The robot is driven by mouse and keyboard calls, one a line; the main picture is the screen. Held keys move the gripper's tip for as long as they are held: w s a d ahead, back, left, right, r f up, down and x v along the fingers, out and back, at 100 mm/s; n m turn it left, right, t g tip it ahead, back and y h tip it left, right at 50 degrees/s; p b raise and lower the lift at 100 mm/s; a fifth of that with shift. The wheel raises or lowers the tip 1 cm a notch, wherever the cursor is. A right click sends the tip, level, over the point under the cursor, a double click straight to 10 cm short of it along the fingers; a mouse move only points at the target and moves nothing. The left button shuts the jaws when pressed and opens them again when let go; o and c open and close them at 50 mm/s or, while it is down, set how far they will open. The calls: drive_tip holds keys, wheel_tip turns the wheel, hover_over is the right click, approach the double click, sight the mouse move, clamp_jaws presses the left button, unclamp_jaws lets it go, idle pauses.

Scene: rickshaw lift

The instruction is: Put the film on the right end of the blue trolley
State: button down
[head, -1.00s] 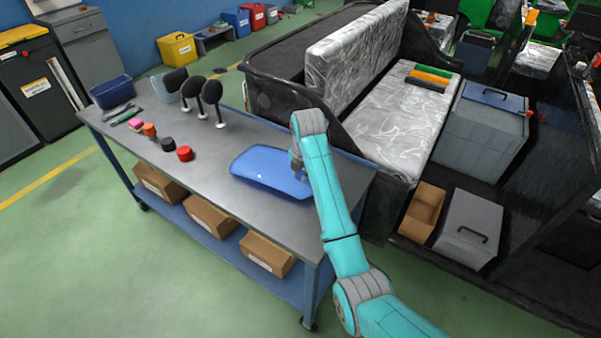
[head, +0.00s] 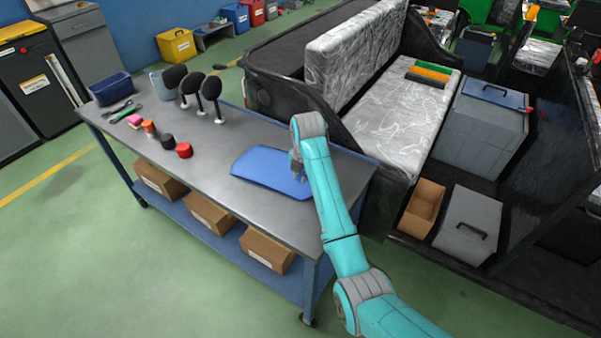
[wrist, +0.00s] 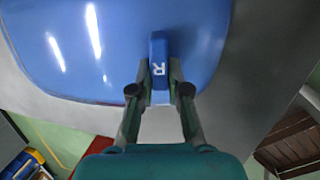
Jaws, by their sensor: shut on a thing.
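The film appears as a glossy blue curved sheet (head: 265,170) over the right half of the grey top of the blue trolley (head: 225,140). In the wrist view the blue sheet (wrist: 110,50) fills the upper left, with a blue tab marked R (wrist: 159,68) at its edge. My gripper (wrist: 160,88) has its two fingers shut on that tab. In the head view my gripper (head: 300,178) is at the sheet's right side, partly hidden by my arm. I cannot tell whether the sheet touches the trolley top.
Black round mirrors (head: 195,92), red and black caps (head: 184,150), hand tools (head: 120,110) and a dark blue bin (head: 110,88) stand on the trolley's left part. Cardboard boxes (head: 207,215) sit on its lower shelf. A rickshaw body with a wrapped seat (head: 395,125) stands close behind on the right.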

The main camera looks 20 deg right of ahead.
drive_tip(key=shift+f, duration=0.2)
drive_tip(key=c, duration=1.1)
unclamp_jaws()
drive_tip(key=shift+o, duration=0.2)
drive_tip(key=v, duration=0.7)
drive_tip(key=shift+r, duration=0.15)
